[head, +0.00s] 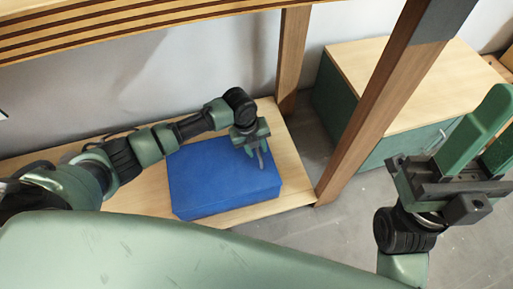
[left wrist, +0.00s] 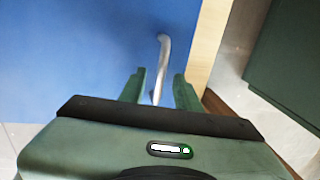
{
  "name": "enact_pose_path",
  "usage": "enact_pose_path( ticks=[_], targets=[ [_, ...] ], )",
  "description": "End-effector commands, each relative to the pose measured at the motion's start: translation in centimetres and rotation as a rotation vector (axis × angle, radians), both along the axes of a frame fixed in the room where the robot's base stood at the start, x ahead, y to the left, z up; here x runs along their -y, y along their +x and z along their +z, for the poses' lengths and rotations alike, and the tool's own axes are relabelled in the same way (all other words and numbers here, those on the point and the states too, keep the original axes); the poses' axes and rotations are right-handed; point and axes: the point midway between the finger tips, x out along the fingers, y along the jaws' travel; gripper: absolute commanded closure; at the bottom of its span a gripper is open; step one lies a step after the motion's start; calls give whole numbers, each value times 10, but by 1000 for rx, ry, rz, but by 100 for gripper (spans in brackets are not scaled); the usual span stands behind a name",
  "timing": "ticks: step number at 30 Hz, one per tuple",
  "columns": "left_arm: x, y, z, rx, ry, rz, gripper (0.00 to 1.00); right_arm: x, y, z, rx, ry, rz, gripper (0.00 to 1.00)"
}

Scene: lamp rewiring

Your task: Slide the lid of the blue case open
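The blue case (head: 212,178) lies on the wooden bench, its blue top covering it. A grey metal bar handle (left wrist: 162,62) stands on the blue surface near its right edge in the left wrist view. My left gripper (head: 258,157) is over the right part of the case's top. In the left wrist view its two fingers (left wrist: 160,88) are apart, one on each side of the handle, with gaps visible. Whether the fingertips reach fully down around it is hard to tell. My right gripper (head: 498,118) is raised at the right, its fingers apart and empty.
The bench (head: 292,172) shows bare wood right of the case. A wooden post (head: 375,110) stands beyond its right end, with a green cabinet (head: 400,95) behind. A slatted wooden shelf (head: 130,25) hangs above. The floor at right is clear.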

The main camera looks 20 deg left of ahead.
Motion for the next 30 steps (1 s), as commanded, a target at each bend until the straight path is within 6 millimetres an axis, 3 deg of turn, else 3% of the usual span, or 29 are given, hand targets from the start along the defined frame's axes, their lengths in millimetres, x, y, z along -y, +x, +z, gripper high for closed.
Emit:
enact_pose_path(
  ticks=[1, 4, 5, 30],
  targets=[
    [0, 0, 0, 0, 0, 0, 70, 0, 0, 0, 0, 0, 0, 64],
    [0, 0, 0, 0, 0, 0, 98, 0, 0, 0, 0, 0, 0, 64],
    [0, 0, 0, 0, 0, 0, 100, 0, 0, 0, 0, 0, 0, 64],
    [0, 0, 0, -1, 1, 0, 100, 0, 0, 0, 0, 0, 1, 64]
  ],
)
